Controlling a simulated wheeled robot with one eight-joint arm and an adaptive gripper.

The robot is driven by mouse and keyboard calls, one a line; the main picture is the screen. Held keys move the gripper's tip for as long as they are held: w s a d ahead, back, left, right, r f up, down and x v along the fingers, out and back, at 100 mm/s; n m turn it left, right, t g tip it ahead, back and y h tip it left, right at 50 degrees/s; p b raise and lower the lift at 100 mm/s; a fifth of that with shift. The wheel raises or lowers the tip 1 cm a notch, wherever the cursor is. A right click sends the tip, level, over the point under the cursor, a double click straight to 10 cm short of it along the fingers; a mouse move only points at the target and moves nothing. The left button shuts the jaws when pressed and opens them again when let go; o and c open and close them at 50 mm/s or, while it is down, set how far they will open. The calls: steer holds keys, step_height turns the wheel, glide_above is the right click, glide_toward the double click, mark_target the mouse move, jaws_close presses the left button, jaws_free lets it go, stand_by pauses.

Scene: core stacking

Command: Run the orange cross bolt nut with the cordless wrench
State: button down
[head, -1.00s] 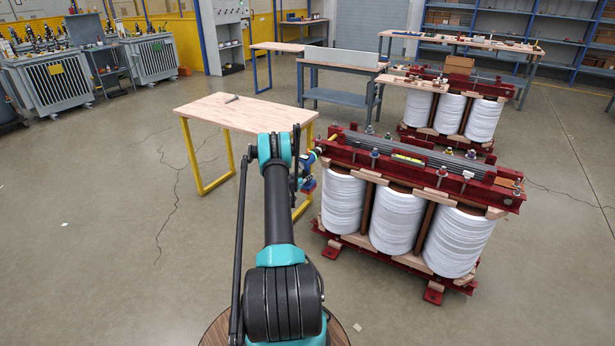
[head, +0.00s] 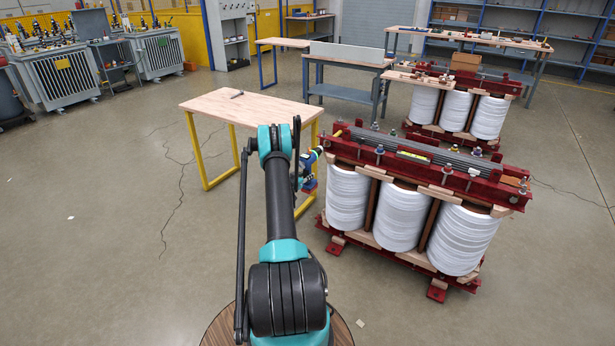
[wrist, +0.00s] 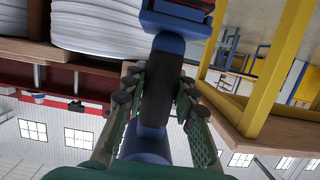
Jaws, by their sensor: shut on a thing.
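My gripper (wrist: 160,85) is shut on the dark handle of the blue cordless wrench (wrist: 150,142). The wrench's blue and red base shows at the top of the wrist view. In the head view the wrench (head: 309,172) is beside the near left end of the red-framed core (head: 465,182), partly hidden by my arm. An orange-yellow bolt end (head: 337,133) sticks out at the core's upper left corner, close to the wrench's front end. I cannot tell whether they touch. The nut itself is too small to make out.
A wood-topped table with yellow legs (head: 250,106) stands left of the core, with a small tool (head: 238,95) on it. A second core (head: 455,112) and a grey workbench (head: 345,75) stand behind.

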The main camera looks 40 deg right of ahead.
steer(key=shift+a, duration=0.1)
steer(key=shift+f+v, duration=0.2)
steer(key=shift+v, duration=0.55)
steer(key=shift+f+v, duration=0.15)
steer(key=shift+v, duration=0.6)
steer(key=shift+f+v, duration=0.2)
steer(key=shift+v, duration=0.6)
steer(key=shift+a, duration=0.2)
